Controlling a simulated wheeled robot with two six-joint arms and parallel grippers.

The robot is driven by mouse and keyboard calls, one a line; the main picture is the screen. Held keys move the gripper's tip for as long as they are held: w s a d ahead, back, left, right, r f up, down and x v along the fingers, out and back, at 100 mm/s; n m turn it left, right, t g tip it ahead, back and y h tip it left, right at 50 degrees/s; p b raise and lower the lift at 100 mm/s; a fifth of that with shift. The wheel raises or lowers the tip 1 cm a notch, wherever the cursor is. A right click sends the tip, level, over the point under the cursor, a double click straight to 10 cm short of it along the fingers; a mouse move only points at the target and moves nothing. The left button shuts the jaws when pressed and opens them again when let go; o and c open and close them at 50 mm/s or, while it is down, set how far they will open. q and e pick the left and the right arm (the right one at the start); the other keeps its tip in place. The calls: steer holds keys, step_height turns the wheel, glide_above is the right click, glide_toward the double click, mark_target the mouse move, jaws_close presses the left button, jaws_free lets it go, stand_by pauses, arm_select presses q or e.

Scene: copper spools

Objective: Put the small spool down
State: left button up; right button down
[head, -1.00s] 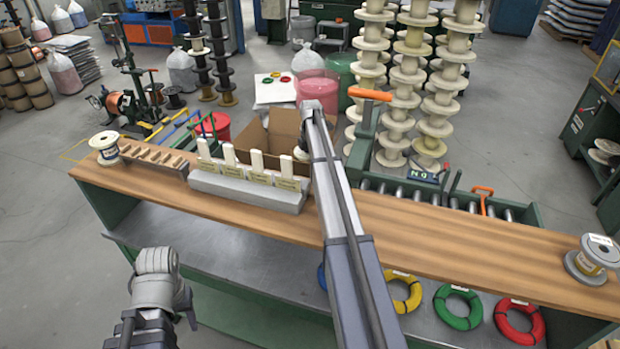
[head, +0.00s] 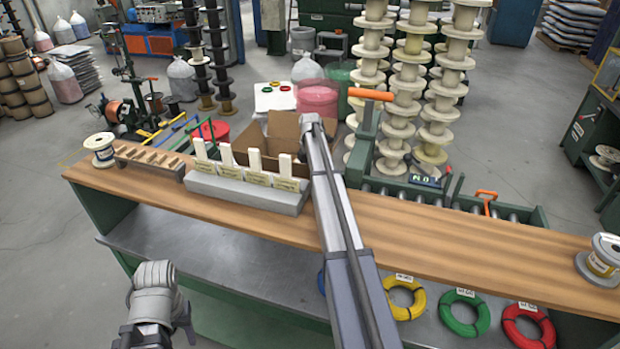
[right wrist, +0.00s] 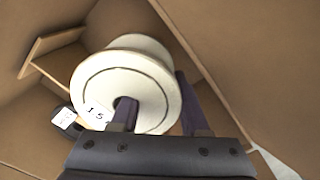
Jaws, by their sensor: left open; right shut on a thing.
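A pale cream spool (right wrist: 125,85) with a white label reading about 1.5 is held by my right gripper (right wrist: 160,112) in the right wrist view. One finger is at the spool's centre hole and the other is along its outer side. The spool is inside or just over an open cardboard box (right wrist: 240,55); I cannot tell whether it touches the bottom. In the head view my right arm reaches across the bench to this box (head: 285,128), hiding the spool. My left gripper (head: 184,318) is open and empty at the lower left, in front of the bench.
The wooden bench (head: 420,240) carries a white spool (head: 101,150) at left, a grey block with upright white tags (head: 245,192), and another spool (head: 601,260) at right. A small dark labelled object (right wrist: 66,121) is beside the held spool. Tall spool stacks (head: 440,100) stand behind.

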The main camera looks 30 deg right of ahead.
steer(key=shift+f, duration=0.35)
steer(key=shift+c, duration=2)
jaws_free()
steer(key=shift+r, duration=0.1)
step_height(320, 180, up, 13)
steer(key=p, duration=1.3)
steer(key=shift+r, duration=0.1)
